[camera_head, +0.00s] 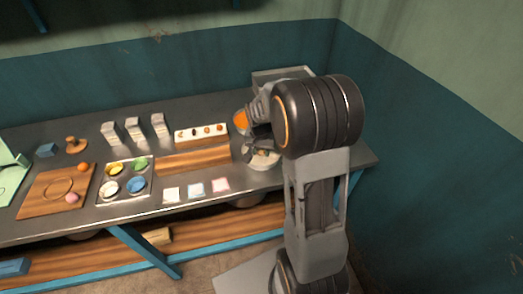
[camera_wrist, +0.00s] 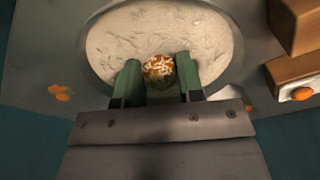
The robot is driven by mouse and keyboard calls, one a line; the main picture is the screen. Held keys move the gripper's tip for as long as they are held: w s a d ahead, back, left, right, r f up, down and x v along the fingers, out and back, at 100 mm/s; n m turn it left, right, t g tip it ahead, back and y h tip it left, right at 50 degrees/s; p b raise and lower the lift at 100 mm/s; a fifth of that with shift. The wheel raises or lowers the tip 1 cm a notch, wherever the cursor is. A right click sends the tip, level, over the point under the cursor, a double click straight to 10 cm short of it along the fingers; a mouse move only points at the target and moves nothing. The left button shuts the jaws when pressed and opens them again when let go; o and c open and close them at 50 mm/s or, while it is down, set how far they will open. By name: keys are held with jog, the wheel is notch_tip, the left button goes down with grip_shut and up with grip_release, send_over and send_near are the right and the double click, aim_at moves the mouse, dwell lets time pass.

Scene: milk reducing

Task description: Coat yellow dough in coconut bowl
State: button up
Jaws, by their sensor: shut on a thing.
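In the wrist view, my gripper (camera_wrist: 158,80) is shut on the yellow dough (camera_wrist: 158,67), a small round ball between its two green fingers. The ball looks orange-yellow and is speckled with white flakes on its visible side. The coconut bowl (camera_wrist: 120,42) is filled with pale, rough flakes and lies directly under the ball. I cannot tell whether the ball touches the flakes. In the head view, the bowl (camera_head: 266,161) stands at the table's right part, with my gripper (camera_head: 257,150) over it; the ball is hidden there.
A tray of coloured bowls (camera_head: 125,181) stands further left. A grey box (camera_head: 283,74) stands behind my arm. Orange smudges (camera_wrist: 60,93) mark the tabletop beside the bowl.

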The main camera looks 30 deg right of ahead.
jog(key=shift+r+p, duration=1.75)
jog(key=shift+r, duration=0.9)
jog(key=shift+r+p, duration=1.45)
jog(key=shift+r, duration=0.55)
